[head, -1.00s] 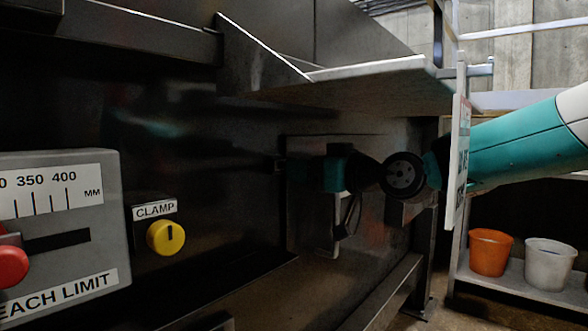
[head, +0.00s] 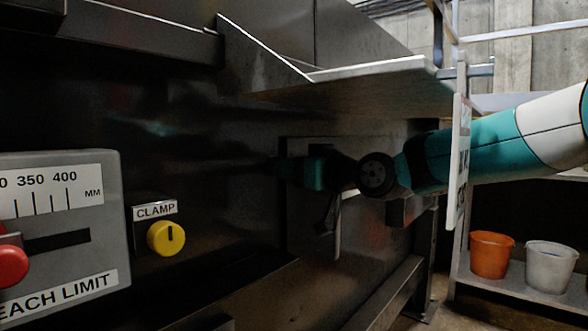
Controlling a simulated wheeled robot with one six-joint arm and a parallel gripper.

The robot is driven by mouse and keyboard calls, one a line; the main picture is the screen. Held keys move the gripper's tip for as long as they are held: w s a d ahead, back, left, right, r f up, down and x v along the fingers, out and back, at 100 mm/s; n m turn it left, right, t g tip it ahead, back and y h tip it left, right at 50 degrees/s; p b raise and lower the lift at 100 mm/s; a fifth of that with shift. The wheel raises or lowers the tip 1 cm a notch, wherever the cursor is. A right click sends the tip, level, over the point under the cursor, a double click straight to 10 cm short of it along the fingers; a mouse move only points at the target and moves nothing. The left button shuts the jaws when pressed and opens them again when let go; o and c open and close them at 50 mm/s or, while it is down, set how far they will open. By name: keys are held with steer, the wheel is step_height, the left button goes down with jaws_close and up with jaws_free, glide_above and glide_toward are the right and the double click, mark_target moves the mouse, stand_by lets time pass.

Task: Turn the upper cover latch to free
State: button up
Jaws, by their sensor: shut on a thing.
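My arm reaches in from the right to a dark cover panel (head: 362,215) on the machine's front. My gripper (head: 279,166) is at the panel's upper left edge, in deep shadow. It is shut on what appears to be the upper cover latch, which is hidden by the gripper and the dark. I cannot make out the latch's shape or angle. A pale upright handle-like strip (head: 338,228) shows on the panel below my wrist.
A metal shelf (head: 375,82) juts out above my arm. A hanging sign plate (head: 459,165) stands close beside my forearm. A yellow clamp knob (head: 166,238) and a grey reach limit box (head: 90,215) are at left. Orange (head: 491,255) and white (head: 549,267) buckets sit at right.

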steer(key=shift+f, duration=0.1)
steer(key=n+b, duration=0.4)
steer(key=shift+f+n, duration=0.15)
steer(key=shift+n, duration=0.15)
steer(key=n+b, duration=0.4)
steer(key=shift+n, duration=0.3)
steer(key=n+b, duration=0.3)
steer(key=n, duration=0.2)
steer(key=shift+b, duration=0.3)
steer(key=shift+n+b, duration=0.95)
steer(key=shift+n, duration=0.95)
steer(key=shift+r, duration=0.2)
steer(key=o, duration=0.9)
steer(key=shift+a, duration=0.1)
